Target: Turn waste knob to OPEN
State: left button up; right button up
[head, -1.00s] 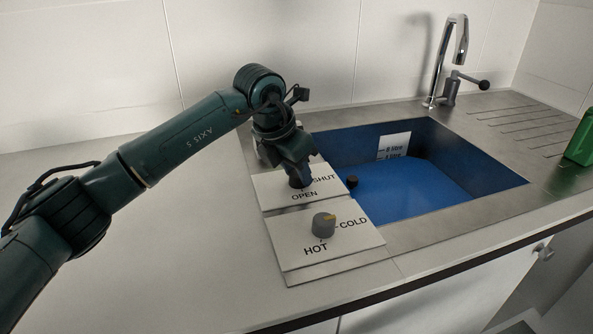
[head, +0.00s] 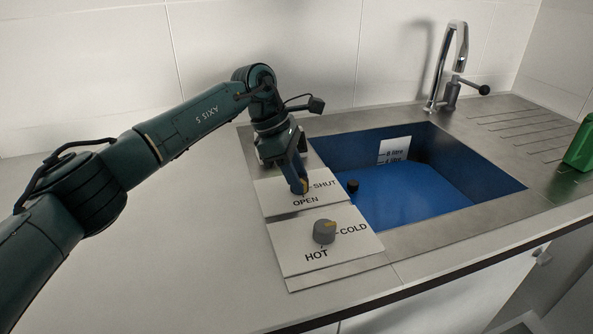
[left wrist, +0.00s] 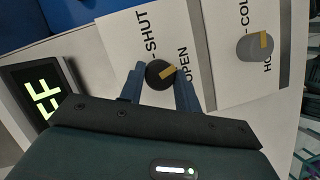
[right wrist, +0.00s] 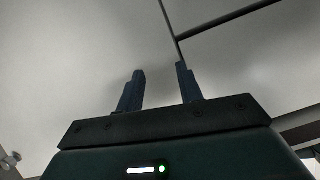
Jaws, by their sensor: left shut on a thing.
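The waste knob (left wrist: 158,76) is a dark round knob with a yellow mark, on a white plate (left wrist: 120,45) lettered SHUT and OPEN. In the left wrist view its mark points toward the OPEN lettering. My left gripper (left wrist: 160,70) has one finger on each side of the knob and is shut on it. In the head view the left gripper (head: 299,185) comes down onto the plate from above and partly hides the knob. My right gripper (right wrist: 160,85) is open and empty, over a plain pale surface.
A grey HOT/COLD knob (head: 324,232) sits on the plate in front. The blue sink basin (head: 420,195) lies to the right, with a chrome tap (head: 457,60) behind it. A green object (head: 582,150) stands at the right edge. The worktop at left is clear.

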pick_arm(q)
jog(key=shift+m+g, duration=0.4)
jog(key=shift+m, duration=0.6)
jog(key=shift+w+m+p, duration=0.1)
jog(key=shift+m+p, duration=0.2)
jog(key=shift+m, duration=0.3)
pick_arm(e)
jog(key=shift+w+r, duration=0.1)
jog(key=shift+r, duration=0.2)
pick_arm(q)
jog(key=shift+y, duration=0.4)
jog(key=o, duration=1)
jog(key=shift+g, duration=0.3)
jog(key=p+v, duration=0.3)
jog(key=v, duration=1)
jog(key=shift+a+p, duration=0.1)
jog(key=shift+p, duration=0.25)
pick_arm(e)
jog(key=shift+s+d+r+n, duration=0.15)
jog(key=shift+r+n, duration=0.1)
jog(key=shift+r, duration=0.2)
jog(key=shift+s+r+n, duration=0.15)
jog(key=shift+r+n, duration=0.1)
jog(key=shift+r, duration=0.15)
jog(key=shift+r, duration=0.1)
